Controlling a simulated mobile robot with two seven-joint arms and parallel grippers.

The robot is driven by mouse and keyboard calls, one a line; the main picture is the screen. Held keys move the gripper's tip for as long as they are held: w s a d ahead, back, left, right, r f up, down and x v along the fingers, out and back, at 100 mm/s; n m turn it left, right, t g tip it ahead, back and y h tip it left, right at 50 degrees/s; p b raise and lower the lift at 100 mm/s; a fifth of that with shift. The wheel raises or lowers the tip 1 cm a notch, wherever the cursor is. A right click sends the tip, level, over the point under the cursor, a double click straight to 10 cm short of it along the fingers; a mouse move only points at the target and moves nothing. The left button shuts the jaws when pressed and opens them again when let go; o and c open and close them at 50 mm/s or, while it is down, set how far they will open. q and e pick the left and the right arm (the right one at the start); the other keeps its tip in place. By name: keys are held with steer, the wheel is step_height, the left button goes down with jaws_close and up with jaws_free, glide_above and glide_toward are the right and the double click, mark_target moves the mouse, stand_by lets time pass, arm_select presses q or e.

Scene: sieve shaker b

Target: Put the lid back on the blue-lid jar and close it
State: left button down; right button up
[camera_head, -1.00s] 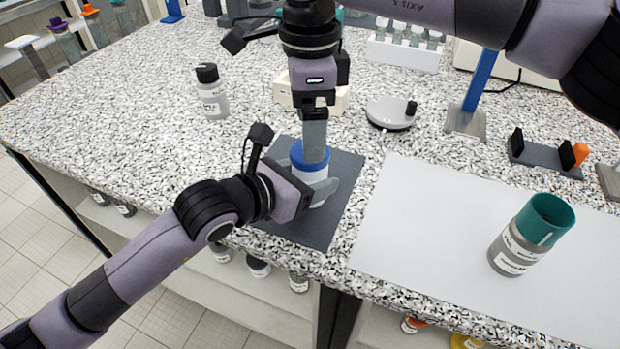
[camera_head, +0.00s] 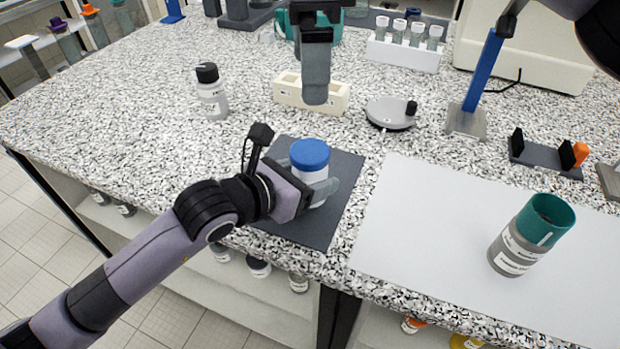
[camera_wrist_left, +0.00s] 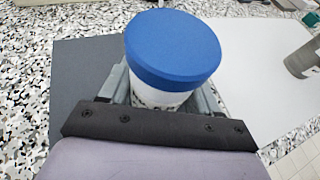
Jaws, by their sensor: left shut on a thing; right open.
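The blue-lid jar (camera_head: 314,176) stands upright on a dark grey mat (camera_head: 343,200), with its blue lid (camera_head: 310,154) seated level on top. Whether the lid is screwed tight cannot be told. My left gripper (camera_head: 322,190) is shut on the jar's white body below the lid. The left wrist view shows the lid (camera_wrist_left: 172,47) on the jar (camera_wrist_left: 158,98) between the fingers (camera_wrist_left: 160,95). My right gripper (camera_head: 317,90) is above and behind the jar, clear of the lid; it is open and holds nothing visible.
A black-capped bottle (camera_head: 211,92) stands at the left. A cream block with holes (camera_head: 335,100) and a round silver device (camera_head: 391,114) lie behind the mat. A teal-topped jar (camera_head: 530,235) stands on a white sheet (camera_head: 415,220) at the right. A white vial rack (camera_head: 403,52) is farther back.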

steer(key=shift+r, duration=1.35)
arm_select(q)
steer(key=shift+c, duration=0.8)
jaws_free()
steer(key=shift+s+a, duration=0.1)
arm_select(e)
steer(key=shift+f, duration=0.1)
arm_select(q)
steer(key=shift+b+v, duration=0.55)
steer(key=shift+v, duration=2.9)
arm_select(e)
steer(key=shift+f, duration=0.5)
